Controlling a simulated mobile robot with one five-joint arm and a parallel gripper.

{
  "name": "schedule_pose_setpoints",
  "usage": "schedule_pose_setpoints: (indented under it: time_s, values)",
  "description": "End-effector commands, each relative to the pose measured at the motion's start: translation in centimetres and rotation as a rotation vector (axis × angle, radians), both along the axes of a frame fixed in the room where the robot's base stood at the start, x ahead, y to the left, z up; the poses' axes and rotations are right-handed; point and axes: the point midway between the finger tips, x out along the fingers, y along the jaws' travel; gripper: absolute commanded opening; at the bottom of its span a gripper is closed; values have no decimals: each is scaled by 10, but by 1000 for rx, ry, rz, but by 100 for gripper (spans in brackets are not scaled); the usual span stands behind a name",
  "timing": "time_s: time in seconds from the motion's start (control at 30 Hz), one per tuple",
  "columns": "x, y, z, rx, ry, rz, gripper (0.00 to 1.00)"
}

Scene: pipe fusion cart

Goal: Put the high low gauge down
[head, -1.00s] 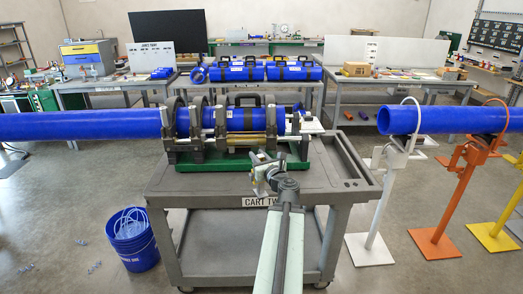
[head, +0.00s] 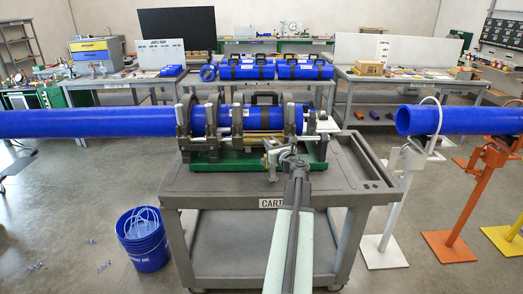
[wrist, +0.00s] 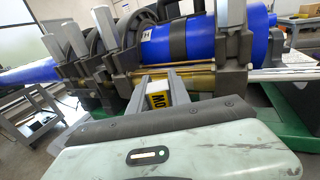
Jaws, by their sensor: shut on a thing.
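My gripper (head: 281,157) is over the cart top, in front of the pipe fusion machine (head: 207,158). In the wrist view it is shut on a small grey piece with a yellow, dark-lettered label, which appears to be the high low gauge (wrist: 158,100). Much of the gauge is hidden by my gripper, and in the head view it is too small to make out. The held piece appears in front of the machine's brass-coloured rods. I cannot tell whether it touches anything below. The grey cart (head: 225,180) has bare top on both sides of the machine's green base.
A blue pipe (head: 85,124) runs through the machine's clamps from the left. Another blue pipe (head: 455,121) rests on stands at the right. A blue bucket (head: 144,240) stands on the floor left of the cart. The cart's right side has a recessed tray (head: 369,160).

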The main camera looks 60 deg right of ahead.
Motion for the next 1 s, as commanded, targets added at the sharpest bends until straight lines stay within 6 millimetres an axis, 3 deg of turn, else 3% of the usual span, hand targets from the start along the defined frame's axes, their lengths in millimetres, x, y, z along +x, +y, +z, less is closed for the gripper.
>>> schedule_pose_setpoints:
  time_s: [0.1,0.3,0.67,0.7,0.77,1.0]
  values:
    - [2,2,-6,0,0,3,0]
    - [0,1,-39,0,0,1,0]
    - [5,5,-39,0,0,9,0]
    - [5,5,-39,0,0,9,26]
    - [5,5,-38,0,0,9,43]
    - [5,5,-38,0,0,8,45]
